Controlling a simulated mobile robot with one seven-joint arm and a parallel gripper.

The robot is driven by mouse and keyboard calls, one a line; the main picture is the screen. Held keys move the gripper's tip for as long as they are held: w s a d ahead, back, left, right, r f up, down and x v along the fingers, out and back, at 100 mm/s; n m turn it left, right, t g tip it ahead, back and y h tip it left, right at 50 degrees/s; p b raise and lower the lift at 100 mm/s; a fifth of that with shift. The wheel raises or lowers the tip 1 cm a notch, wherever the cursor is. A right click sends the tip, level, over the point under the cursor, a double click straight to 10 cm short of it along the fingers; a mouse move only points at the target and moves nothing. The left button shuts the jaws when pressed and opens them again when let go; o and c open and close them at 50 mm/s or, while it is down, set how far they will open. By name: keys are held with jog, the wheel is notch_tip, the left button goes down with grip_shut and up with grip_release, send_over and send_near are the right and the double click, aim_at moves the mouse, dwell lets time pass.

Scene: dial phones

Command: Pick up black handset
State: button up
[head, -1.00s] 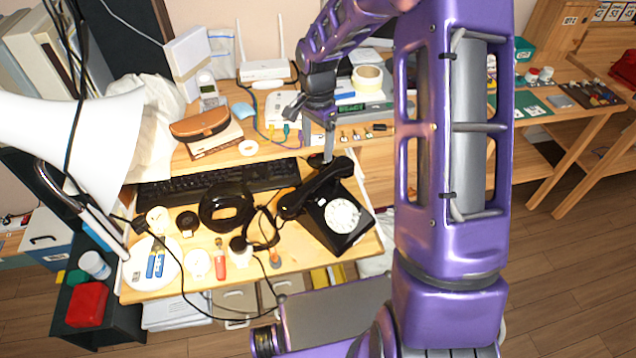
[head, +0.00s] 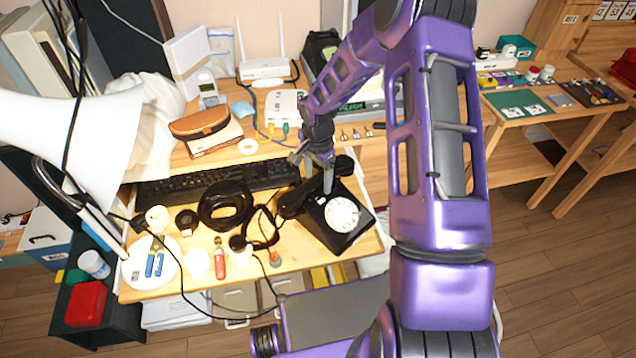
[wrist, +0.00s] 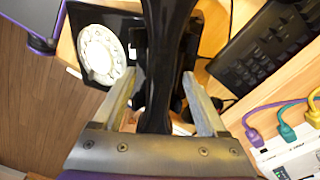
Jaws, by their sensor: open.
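The black handset (wrist: 167,60) lies on the cradle of a black dial phone (head: 337,240) with a white dial. The phone stands at the right front of the wooden desk. My gripper (head: 319,186) is open and down over the middle of the handset in the head view, partly covering it. In the wrist view, the two fingers of my gripper (wrist: 160,98) are on either side of the handset's grip, with the grip running between them. I cannot tell whether a finger touches it. The phone's dial (wrist: 101,54) shows left of the handset there.
A black keyboard (head: 220,183) lies left of and behind the phone. A coil of black cable (head: 226,222) and loose cords lie left of the phone. A white box with coloured cables (head: 284,106) stands behind.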

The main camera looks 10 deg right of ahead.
grip_shut()
dwell(0.3)
